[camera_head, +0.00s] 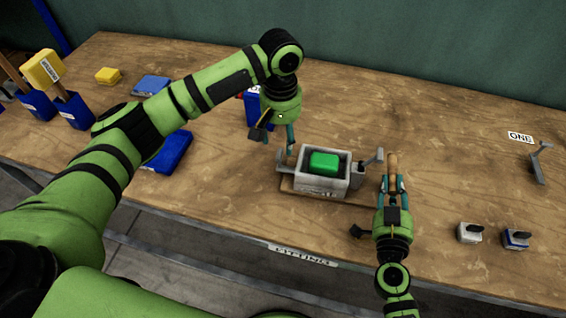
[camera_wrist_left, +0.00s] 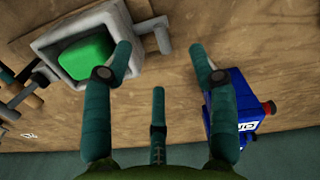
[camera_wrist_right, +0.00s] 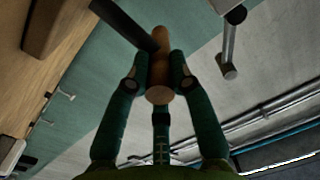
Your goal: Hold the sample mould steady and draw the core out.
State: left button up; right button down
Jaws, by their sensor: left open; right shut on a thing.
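The sample mould (camera_head: 338,187) is a grey open box on a wooden base, with a green block (camera_head: 323,161) inside; it also shows in the left wrist view (camera_wrist_left: 128,82). My left gripper (camera_head: 278,146) is open and empty, just off the mould's left end. In the left wrist view (camera_wrist_left: 163,48) its fingers stand apart near a grey fitting on that end. My right gripper (camera_head: 391,184) is shut on an upright wooden handle (camera_head: 392,164) right of the mould. In the right wrist view a dark bar meets this handle (camera_wrist_right: 158,92). I cannot tell which part is the core.
A blue box with a red knob (camera_wrist_left: 232,120) stands behind my left gripper. A blue tray (camera_head: 174,150) and yellow block (camera_head: 108,75) lie to the left.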

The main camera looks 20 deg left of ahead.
aim_at(281, 153)
pick_arm(q)
notch_tip(281, 153, down, 8)
jog(key=shift+f, duration=0.25)
dwell(0.4)
grip_shut()
